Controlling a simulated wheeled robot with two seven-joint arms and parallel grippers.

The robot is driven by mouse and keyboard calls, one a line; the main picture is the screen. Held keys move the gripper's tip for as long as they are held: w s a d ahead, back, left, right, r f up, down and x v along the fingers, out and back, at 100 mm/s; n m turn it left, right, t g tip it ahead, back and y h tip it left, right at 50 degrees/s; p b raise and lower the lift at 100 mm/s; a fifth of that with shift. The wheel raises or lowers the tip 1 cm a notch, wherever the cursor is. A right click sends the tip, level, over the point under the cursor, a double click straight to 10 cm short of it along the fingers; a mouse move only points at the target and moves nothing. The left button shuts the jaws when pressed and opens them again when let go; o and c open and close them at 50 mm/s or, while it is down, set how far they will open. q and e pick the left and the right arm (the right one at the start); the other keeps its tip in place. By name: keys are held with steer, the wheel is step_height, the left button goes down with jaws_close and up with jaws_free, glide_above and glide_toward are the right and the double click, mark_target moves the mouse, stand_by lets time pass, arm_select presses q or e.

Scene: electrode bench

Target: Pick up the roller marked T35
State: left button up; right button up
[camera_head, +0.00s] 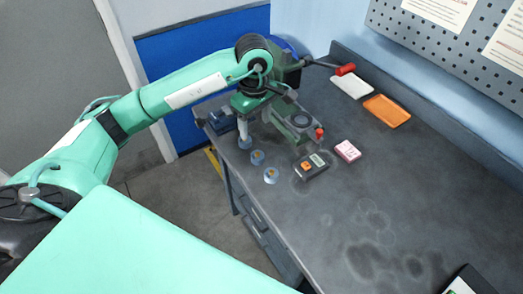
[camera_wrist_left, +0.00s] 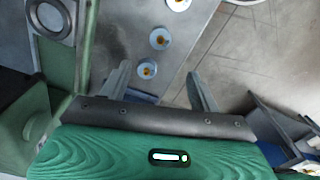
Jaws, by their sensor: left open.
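Three small round pale blue-grey pieces with orange-brown centres stand near the bench edge; no marking such as T35 is legible. The front one (camera_head: 271,175) and middle one (camera_head: 257,157) are uncovered in the head view. These two also show in the left wrist view, one at the top edge (camera_wrist_left: 178,5) and one below it (camera_wrist_left: 160,39). My right gripper is out of view.
A green machine with a round plate (camera_head: 301,120) stands close right of my gripper. A black device with an orange button (camera_head: 312,166), a pink block (camera_head: 347,150), a white tray (camera_head: 352,86) and an orange tray (camera_head: 387,110) lie farther right. The front bench is mostly clear.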

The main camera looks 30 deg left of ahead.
arm_select(q)
steer(key=p, duration=0.1)
glide_above(258, 153)
steer(key=f, duration=0.4)
steer(key=shift+s+a+f, duration=0.25)
steer(key=shift+a+f, duration=0.05)
steer(key=shift+f, duration=0.1)
step_height(258, 153, down, 2)
steer(key=shift+w+f+p, duration=0.15)
steer(key=shift+p, duration=0.15)
steer(key=shift+f, duration=0.35)
steer(key=shift+d+f+p, duration=0.1)
steer(key=shift+f+p, duration=0.2)
steer(key=shift+p, duration=0.1)
step_height(258, 153, down, 4)
steer(key=shift+d+f+p, duration=0.1)
steer(key=shift+d+p, duration=0.05)
steer(key=shift+p, duration=0.75)
steer(key=shift+f, duration=0.15)
steer(key=c, duration=1.1)
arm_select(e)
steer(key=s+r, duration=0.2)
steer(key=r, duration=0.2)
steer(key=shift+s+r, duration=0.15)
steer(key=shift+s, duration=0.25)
